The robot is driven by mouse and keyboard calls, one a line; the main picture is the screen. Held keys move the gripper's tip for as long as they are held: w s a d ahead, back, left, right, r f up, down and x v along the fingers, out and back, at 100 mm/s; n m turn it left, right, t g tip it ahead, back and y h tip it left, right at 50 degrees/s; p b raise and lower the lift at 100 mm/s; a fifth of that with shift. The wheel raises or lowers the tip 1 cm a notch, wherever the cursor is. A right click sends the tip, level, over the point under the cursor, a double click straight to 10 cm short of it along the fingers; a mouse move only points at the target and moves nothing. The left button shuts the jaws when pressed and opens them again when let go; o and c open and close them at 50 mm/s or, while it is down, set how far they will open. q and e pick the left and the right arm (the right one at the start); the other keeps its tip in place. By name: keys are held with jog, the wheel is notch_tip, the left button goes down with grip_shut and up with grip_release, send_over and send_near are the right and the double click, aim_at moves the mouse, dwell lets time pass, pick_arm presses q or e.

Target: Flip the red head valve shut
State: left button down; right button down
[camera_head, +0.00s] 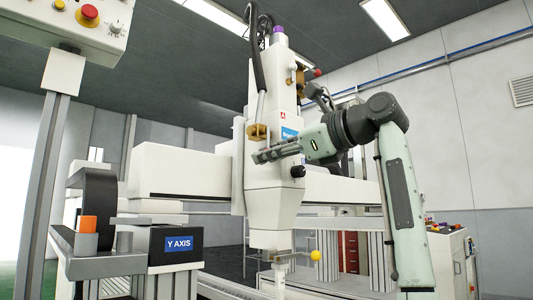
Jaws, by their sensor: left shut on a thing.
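My left gripper (260,156) reaches leftward across the front of the white machine head (275,200). Its ribbed grey fingers are close together, and what lies between them is hidden. A brass fitting with a pale upright rod (258,132) sits just above the fingertips. A red knob (317,72) shows higher up at the right side of the head, by another brass fitting (300,78). It is apart from the fingertips in the picture. I cannot tell how the valve's lever stands. My right gripper is not in view.
A white gantry beam (180,172) runs behind the head. A yellow ball (316,255) sticks out near the nozzle. A control box with a red button (88,12) hangs at upper left. The Y AXIS block (178,244) stands at lower left.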

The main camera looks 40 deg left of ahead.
pick_arm(q)
jog(key=shift+r, duration=0.1)
dwell(0.3)
jog(key=c, duration=1.4)
grip_release()
